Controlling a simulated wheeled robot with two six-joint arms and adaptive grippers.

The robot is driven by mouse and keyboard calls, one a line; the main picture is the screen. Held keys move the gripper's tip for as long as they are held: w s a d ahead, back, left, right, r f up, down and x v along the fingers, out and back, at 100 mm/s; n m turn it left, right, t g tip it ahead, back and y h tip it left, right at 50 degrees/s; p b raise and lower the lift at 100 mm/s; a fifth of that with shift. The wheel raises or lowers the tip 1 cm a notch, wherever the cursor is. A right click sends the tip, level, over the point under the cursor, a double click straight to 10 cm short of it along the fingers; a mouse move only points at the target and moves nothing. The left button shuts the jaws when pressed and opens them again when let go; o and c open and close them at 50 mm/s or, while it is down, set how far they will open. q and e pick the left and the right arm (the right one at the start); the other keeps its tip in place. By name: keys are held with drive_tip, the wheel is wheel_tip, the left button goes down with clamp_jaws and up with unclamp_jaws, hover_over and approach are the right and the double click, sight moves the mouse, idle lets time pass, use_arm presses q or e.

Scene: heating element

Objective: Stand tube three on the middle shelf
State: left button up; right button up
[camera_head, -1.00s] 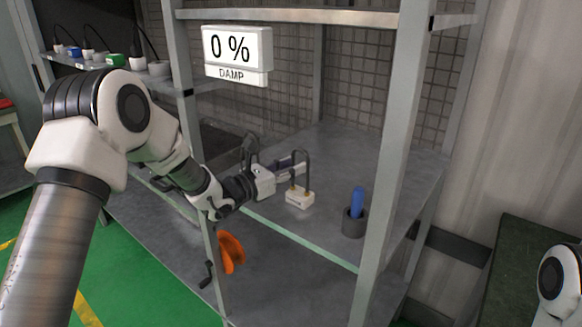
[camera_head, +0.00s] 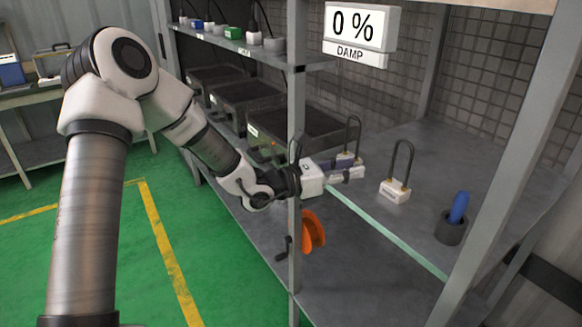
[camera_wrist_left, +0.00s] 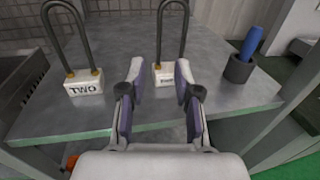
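A U-shaped tube with a white base (camera_head: 394,192) stands upright on the green-edged middle shelf (camera_head: 400,243). In the left wrist view its base (camera_wrist_left: 164,80) lies ahead of the gap between my fingers; its small label is hard to read, possibly THREE. A second tube, labelled TWO (camera_wrist_left: 84,86), stands upright to its left; in the head view its dark loop (camera_head: 353,132) rises behind my gripper, which partly hides it. My left gripper (camera_head: 358,171) is open and empty, a short gap from the first tube. My right gripper is out of view.
A dark cup with a blue-handled item (camera_head: 458,207) stands right of the tubes. A rack post (camera_head: 296,130) is close beside my left wrist. An orange reel (camera_head: 313,232) is below the shelf edge. A sign (camera_head: 360,30) reads 0 % DAMP. Black bins (camera_head: 262,110) are at left.

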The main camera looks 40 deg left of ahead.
use_arm(q)
drive_tip(key=s+d+f+m+g, duration=0.3)
drive_tip(key=s+f+g, duration=0.1)
drive_tip(key=f, duration=0.3)
drive_tip(key=s+d+f+m+g, duration=0.2)
drive_tip(key=s+d+f+g, duration=0.15)
drive_tip(key=f, duration=0.35)
drive_tip(key=s+a+f+m+g+y, duration=0.1)
drive_tip(key=s+f+m+g+y, duration=0.3)
drive_tip(key=s+f+m, duration=0.8)
drive_tip(key=s+a+f+m+g+y, duration=0.2)
drive_tip(key=s+f+m+g+y, duration=0.2)
drive_tip(key=s+f+m, duration=0.8)
drive_tip(key=s+f+y, duration=0.1)
drive_tip(key=s+f, duration=0.2)
drive_tip(key=s, duration=0.1)
drive_tip(key=shift+a, duration=0.3)
